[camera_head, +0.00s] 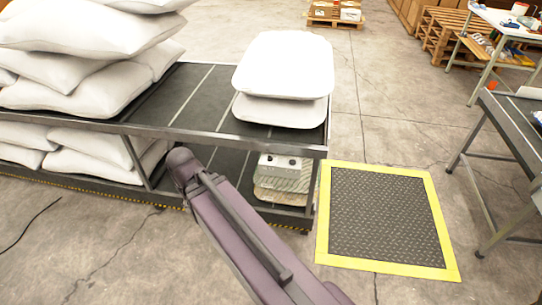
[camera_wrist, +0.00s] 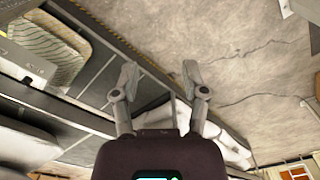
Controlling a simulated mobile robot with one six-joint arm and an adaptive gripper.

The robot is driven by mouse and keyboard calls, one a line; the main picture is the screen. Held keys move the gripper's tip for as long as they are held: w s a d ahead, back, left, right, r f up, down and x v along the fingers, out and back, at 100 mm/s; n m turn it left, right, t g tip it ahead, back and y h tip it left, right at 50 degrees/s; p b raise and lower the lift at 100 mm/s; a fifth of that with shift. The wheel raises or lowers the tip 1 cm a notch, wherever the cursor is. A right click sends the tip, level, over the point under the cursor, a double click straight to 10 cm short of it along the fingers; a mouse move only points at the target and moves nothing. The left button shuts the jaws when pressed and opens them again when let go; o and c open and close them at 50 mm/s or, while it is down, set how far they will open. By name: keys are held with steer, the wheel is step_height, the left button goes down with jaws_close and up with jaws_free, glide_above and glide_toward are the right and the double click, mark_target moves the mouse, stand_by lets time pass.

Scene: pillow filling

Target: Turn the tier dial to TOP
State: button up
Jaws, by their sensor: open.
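My gripper (camera_wrist: 160,70) is open and empty in the wrist view, its two fingers spread apart. In the head view my arm reaches up to the rack's front edge, and its fingers are not visible there. A small pale box (camera_head: 282,161) with two dark round spots sits at the rack's lower right, by the lower tier; it may carry the tier dial. It seems to show at the upper left in the wrist view (camera_wrist: 26,66), apart from my fingers. Dial markings and pointer are too small to read.
The two-tier rack (camera_head: 225,137) bears white pillows (camera_head: 95,75) at left and stacked white pads (camera_head: 284,66) at right. Patterned pillows (camera_head: 281,182) lie on the lower tier. A yellow-edged mat (camera_head: 385,215) and metal table (camera_head: 505,125) are at right; bare floor lies between.

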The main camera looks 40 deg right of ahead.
steer(key=shift+o, duration=0.9)
steer(key=m+t+b, duration=0.2)
steer(key=t+b, duration=0.3)
steer(key=b, duration=0.2)
glide_toward(270, 156)
steer(key=shift+h, duration=0.4)
steer(key=v, duration=0.4)
steer(key=shift+w+a+r, duration=0.15)
steer(key=shift+a+r, duration=0.05)
steer(key=shift+a, duration=0.05)
steer(key=shift+w+f+g, duration=0.1)
steer(key=shift+f+g, duration=0.05)
steer(key=shift+g, duration=0.15)
steer(key=b+x, duration=1.3)
steer(key=shift+w+f, duration=0.1)
steer(key=shift+f, duration=0.15)
